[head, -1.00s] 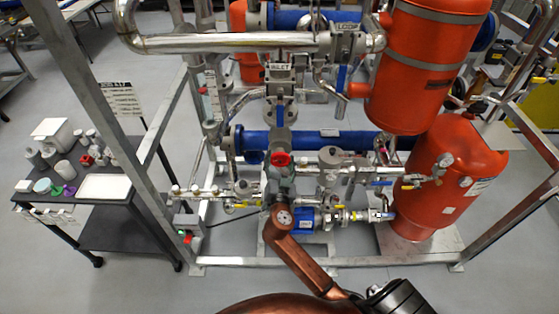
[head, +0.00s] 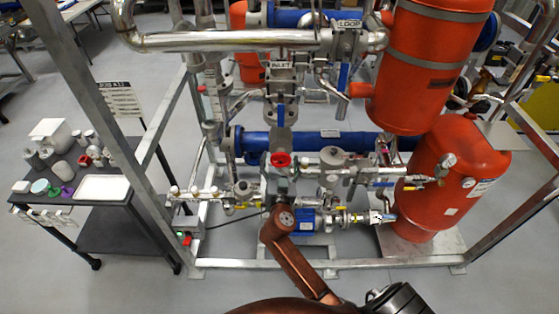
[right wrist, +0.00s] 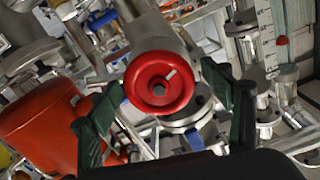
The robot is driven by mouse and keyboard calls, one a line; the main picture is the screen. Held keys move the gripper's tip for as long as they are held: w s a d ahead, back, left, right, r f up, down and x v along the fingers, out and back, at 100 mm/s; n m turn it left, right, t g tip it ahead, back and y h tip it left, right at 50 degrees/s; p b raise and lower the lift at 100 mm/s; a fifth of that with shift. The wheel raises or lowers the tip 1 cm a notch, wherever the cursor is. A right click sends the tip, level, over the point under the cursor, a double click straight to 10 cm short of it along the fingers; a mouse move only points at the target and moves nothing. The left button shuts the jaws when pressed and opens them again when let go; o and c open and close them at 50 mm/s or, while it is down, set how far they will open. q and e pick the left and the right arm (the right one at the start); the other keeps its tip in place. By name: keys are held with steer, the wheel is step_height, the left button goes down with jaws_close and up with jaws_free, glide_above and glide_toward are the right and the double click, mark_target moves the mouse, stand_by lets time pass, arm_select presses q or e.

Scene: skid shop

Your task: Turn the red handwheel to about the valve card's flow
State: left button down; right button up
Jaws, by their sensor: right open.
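The red handwheel (head: 281,159) sits on its valve in the middle of the pipe skid. In the right wrist view the handwheel (right wrist: 160,83) faces me, with a pale mark on the upper right of its rim. My right gripper (right wrist: 160,80) is open, its dark green fingers on either side of the wheel, with a gap showing on each side. In the head view my right gripper (head: 280,184) is just below the wheel, largely hidden by my copper wrist. A white card with black print (head: 119,98) stands at left; its text is too small to read. My left gripper is out of view.
Silver pipes (head: 230,42), a blue horizontal vessel (head: 320,141) and orange tanks (head: 450,180) crowd around the valve. Grey frame posts stand on both sides. A dark cart (head: 120,215) with jars and a white tray is at left. Open floor lies in front.

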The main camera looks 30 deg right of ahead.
steer(key=v, duration=1.2)
stand_by(0.4)
